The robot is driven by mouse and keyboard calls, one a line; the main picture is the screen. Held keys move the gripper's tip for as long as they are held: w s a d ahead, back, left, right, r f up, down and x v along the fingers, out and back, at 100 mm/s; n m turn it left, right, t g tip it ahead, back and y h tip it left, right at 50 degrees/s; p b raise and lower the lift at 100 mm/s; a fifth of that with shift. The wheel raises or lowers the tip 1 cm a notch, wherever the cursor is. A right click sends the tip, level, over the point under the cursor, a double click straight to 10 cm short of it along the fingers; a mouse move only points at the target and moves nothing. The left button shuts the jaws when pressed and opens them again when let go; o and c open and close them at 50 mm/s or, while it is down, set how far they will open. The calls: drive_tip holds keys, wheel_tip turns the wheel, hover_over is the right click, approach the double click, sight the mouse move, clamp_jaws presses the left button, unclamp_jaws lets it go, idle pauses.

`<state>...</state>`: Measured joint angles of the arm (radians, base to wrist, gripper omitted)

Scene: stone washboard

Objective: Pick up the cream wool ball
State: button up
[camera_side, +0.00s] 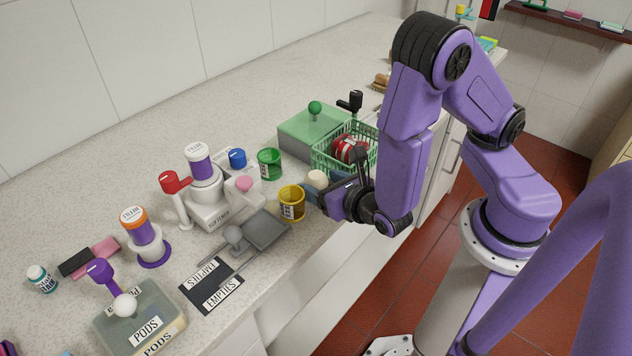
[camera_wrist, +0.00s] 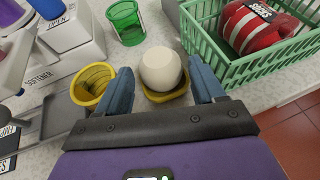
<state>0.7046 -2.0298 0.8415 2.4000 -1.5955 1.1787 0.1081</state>
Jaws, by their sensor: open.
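The cream wool ball (camera_wrist: 161,68) sits on a small yellow holder (camera_wrist: 168,97) on the counter. In the side view the ball (camera_side: 317,179) shows just beyond my gripper (camera_side: 311,190), partly hidden by it. In the wrist view my gripper (camera_wrist: 163,88) is open, with one blue finger on each side of the ball's near part. The ball lies between and slightly beyond the fingertips. I cannot tell whether either finger touches it.
A yellow cup (camera_side: 292,203) stands close to the left finger. A green cup (camera_side: 269,163) stands behind. A green basket (camera_side: 326,158) with a red striped sock bundle (camera_wrist: 257,27) is close on the right. A white softener dispenser (camera_side: 213,208) stands left. The counter's front edge is near.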

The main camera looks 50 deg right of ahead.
drive_tip(key=shift+w+d+f, duration=0.15)
drive_tip(key=shift+w+f, duration=0.05)
drive_tip(key=shift+w, duration=0.35)
drive_tip(key=c, duration=0.8)
drive_tip(key=shift+r, duration=0.1)
